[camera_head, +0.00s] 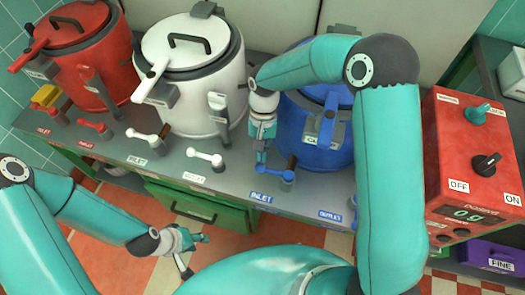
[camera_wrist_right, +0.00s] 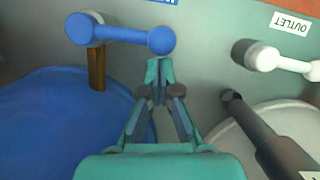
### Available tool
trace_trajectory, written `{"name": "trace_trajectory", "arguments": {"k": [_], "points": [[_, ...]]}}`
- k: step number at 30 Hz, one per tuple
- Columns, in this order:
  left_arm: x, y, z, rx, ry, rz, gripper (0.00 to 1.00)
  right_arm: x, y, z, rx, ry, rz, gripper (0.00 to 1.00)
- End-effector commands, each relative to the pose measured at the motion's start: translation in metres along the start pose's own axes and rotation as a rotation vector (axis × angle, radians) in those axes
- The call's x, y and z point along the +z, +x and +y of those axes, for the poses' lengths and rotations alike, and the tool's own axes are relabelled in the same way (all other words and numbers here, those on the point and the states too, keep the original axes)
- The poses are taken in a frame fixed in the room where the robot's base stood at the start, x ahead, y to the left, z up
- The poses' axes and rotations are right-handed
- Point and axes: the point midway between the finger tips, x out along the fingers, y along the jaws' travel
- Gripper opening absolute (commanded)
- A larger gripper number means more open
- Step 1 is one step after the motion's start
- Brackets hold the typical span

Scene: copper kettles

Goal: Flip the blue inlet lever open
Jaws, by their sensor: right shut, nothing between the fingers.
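The blue inlet lever (camera_head: 275,177) sits on the grey counter in front of the blue kettle (camera_head: 341,155), behind the blue INLET label (camera_head: 261,198). In the right wrist view the lever (camera_wrist_right: 120,35) is a blue bar with a round knob at each end. My right gripper (camera_head: 261,155) is shut and empty, pointing down by the lever's left end. In the right wrist view its fingertips (camera_wrist_right: 158,66) are just below the right knob; I cannot tell whether they touch it. My left gripper (camera_head: 197,255) is open and empty, low in front of the counter.
The white kettle (camera_head: 190,103) and red kettle (camera_head: 101,70) stand to the left, with white levers (camera_head: 206,158) and red levers (camera_head: 96,128) before them. A red control box (camera_head: 470,140) with knobs stands at the right. My right arm hides part of the blue kettle.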

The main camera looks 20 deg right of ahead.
Motion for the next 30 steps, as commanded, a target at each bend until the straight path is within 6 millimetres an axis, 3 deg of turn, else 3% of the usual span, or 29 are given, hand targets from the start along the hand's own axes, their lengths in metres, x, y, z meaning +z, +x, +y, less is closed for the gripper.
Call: {"name": "trace_trajectory", "arguments": {"k": [17, 30], "points": [[0.0, 0.0, 0.0, 0.0, 0.0, 0.0, 0.4, 0.005, 0.002, -0.005, 0.02, -0.063, -0.001, 0.0], [0.0, 0.002, -0.001, 0.0, 0.0, 0.0, 0.4, 0.033, 0.01, -0.015, 0.117, -0.375, -0.001, 0.0]]}}
